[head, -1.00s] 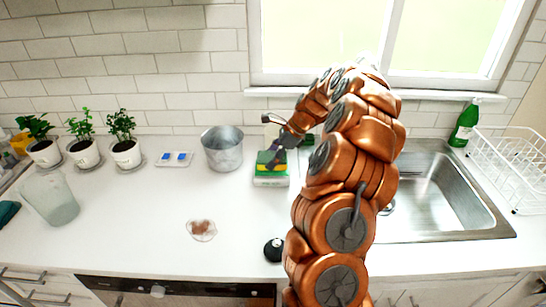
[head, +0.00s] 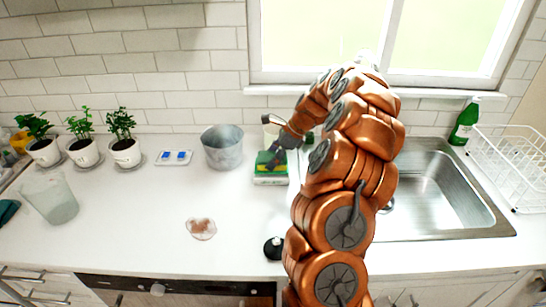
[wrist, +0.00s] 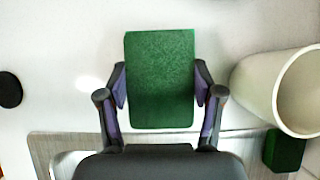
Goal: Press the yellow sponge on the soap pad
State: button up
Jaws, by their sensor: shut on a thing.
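The yellow sponge (head: 263,159) has a dark green upper face; in the wrist view only this green face (wrist: 160,80) shows. My gripper (head: 277,157) is shut on the sponge, with one finger against each side (wrist: 160,92). In the head view the sponge is right above a green pad with a white base (head: 270,181), seemingly the soap pad, on the counter left of the sink. They look touching or nearly so; my fingers partly cover the place. The sponge hides the pad in the wrist view.
A pale cup (wrist: 285,92) stands close behind the sponge, with a small green block (wrist: 284,150) beside it. A metal pot (head: 222,148) is to the left. A black-topped item (head: 273,249) stands near the front edge. The sink (head: 435,195) is to the right.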

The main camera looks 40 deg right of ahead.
aim_at(268, 157)
jog(key=shift+f, duration=0.8)
dwell(2.4)
jog(key=shift+r+p, duration=1.85)
jog(key=shift+r, duration=1.7)
jog(key=shift+w+a+f+n+g+y, duration=0.2)
jog(key=shift+w+a+n+g+y, duration=0.1)
jog(key=shift+a+n, duration=0.3)
jog(key=a+f+n+g+h, duration=0.1)
jog(key=a+n+g, duration=0.2)
jog(key=a+n, duration=0.4)
jog(key=a+f+n+g+h, duration=0.2)
jog(key=a+n+g, duration=0.1)
jog(key=a+n, duration=0.5)
jog(key=a+f+n+g+h, duration=0.1)
jog(key=a+n+g, duration=0.3)
jog(key=a+n, duration=0.4)
jog(key=shift+w+a+f+h, duration=0.15)
jog(key=shift+a+f+h, duration=0.1)
jog(key=shift+a+h, duration=0.4)
jog(key=shift+a+f+n+h, duration=0.1)
jog(key=shift+a+n+h, duration=0.15)
jog(key=shift+a+n, duration=0.35)
